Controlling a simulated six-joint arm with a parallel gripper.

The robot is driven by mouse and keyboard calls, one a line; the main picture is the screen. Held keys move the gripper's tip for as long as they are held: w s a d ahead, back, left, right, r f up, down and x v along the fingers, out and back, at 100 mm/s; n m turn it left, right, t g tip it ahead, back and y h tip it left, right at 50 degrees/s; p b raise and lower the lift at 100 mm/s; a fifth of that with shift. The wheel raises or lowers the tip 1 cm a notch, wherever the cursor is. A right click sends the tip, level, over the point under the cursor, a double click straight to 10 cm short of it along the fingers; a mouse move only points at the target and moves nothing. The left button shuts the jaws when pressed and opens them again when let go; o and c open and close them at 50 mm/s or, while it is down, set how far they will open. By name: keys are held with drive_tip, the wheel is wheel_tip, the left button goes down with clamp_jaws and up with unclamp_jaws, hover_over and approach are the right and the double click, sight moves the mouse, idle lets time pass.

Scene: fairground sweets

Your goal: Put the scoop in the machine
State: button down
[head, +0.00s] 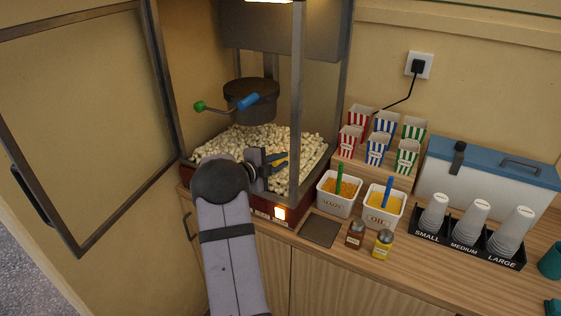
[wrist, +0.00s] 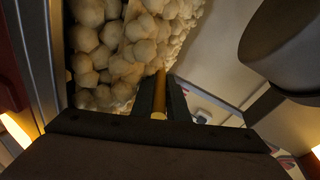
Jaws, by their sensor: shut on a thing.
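The popcorn machine (head: 297,110) stands at the upper left of the head view with its framed door (head: 160,85) swung open to the left. Popcorn (head: 225,145) is heaped in its bed. My gripper (head: 272,160) is inside the front opening, low over the popcorn. It is shut on a yellow handle, which I take to be the scoop (head: 280,160). The handle also shows between the fingers in the wrist view (wrist: 159,115), with popcorn (wrist: 110,45) just beyond. The scoop's bowl cannot be made out in either view.
The kettle (head: 250,97) with green and blue handles hangs above the popcorn. Right of the machine stand the maize tub (head: 335,205), the oil tub (head: 382,212) and two shakers (head: 355,236). Striped boxes (head: 377,150) and a cup rack (head: 470,252) are farther right.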

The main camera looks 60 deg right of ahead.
drive_tip(key=shift+f, duration=0.1)
drive_tip(key=c, duration=1.6)
unclamp_jaws()
drive_tip(key=shift+c, duration=0.2)
drive_tip(key=shift+f, duration=0.1)
drive_tip(key=shift+a, duration=0.1)
drive_tip(key=shift+w+a+b, duration=0.1)
drive_tip(key=shift+a+b, duration=0.25)
drive_tip(key=shift+a, duration=0.15)
drive_tip(key=shift+r+b+v, duration=0.15)
drive_tip(key=shift+b+v, duration=0.4)
drive_tip(key=shift+v, duration=1)
drive_tip(key=shift+r+b+v, duration=0.2)
drive_tip(key=shift+b+v, duration=0.3)
drive_tip(key=shift+v, duration=1.05)
